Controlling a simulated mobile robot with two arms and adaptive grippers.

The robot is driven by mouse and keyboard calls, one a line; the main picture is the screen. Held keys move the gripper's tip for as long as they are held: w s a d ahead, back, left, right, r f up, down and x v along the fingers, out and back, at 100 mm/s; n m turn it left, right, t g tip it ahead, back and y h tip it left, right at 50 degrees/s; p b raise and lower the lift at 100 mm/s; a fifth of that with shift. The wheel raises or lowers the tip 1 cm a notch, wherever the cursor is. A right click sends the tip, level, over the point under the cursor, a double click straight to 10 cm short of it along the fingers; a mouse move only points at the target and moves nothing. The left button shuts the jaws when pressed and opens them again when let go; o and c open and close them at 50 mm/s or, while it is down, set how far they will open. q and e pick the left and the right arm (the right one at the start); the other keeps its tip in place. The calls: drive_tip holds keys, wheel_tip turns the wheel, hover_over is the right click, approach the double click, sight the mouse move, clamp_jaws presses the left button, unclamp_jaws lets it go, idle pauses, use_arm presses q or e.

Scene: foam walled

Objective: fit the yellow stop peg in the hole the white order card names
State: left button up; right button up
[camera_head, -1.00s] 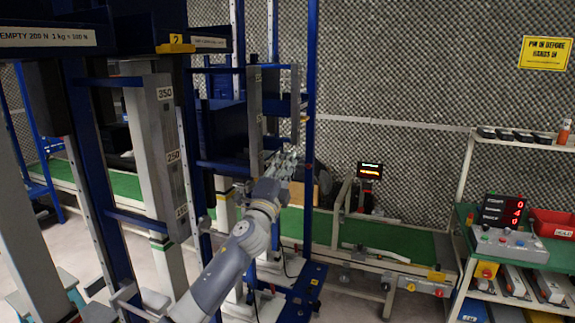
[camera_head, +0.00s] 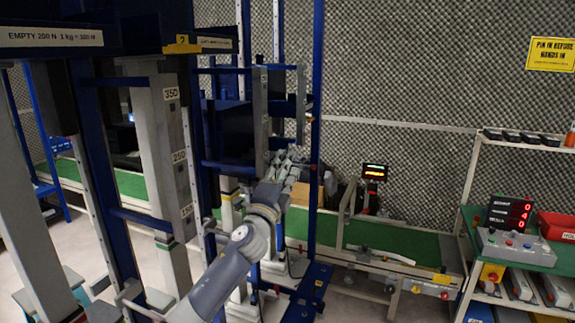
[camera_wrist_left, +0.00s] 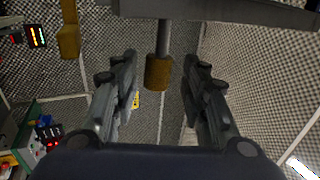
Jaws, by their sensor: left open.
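In the left wrist view, a yellow-brown cylindrical knob on a grey shaft (camera_wrist_left: 158,72), which looks like the stop peg, hangs below a grey bar. My left gripper (camera_wrist_left: 158,92) is open, with one finger on each side of the knob and visible gaps. In the head view my left gripper (camera_head: 287,163) is beside the grey upright of the far blue frame, and the peg cannot be made out there. A grey post (camera_head: 165,150) carries labels 350, 250 and a lower, partly legible one. White cards (camera_head: 50,37) and (camera_head: 214,43) sit on the frame tops. My right gripper is out of view.
Blue frame uprights (camera_head: 315,130) stand close around my left arm. A second yellow-brown part (camera_wrist_left: 68,40) hangs at upper left in the wrist view. A green-topped bench (camera_head: 395,238) and a control box (camera_head: 512,245) with red digits are to the right.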

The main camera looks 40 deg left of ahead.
use_arm(q)
drive_tip(key=v, duration=0.6)
idle(0.7)
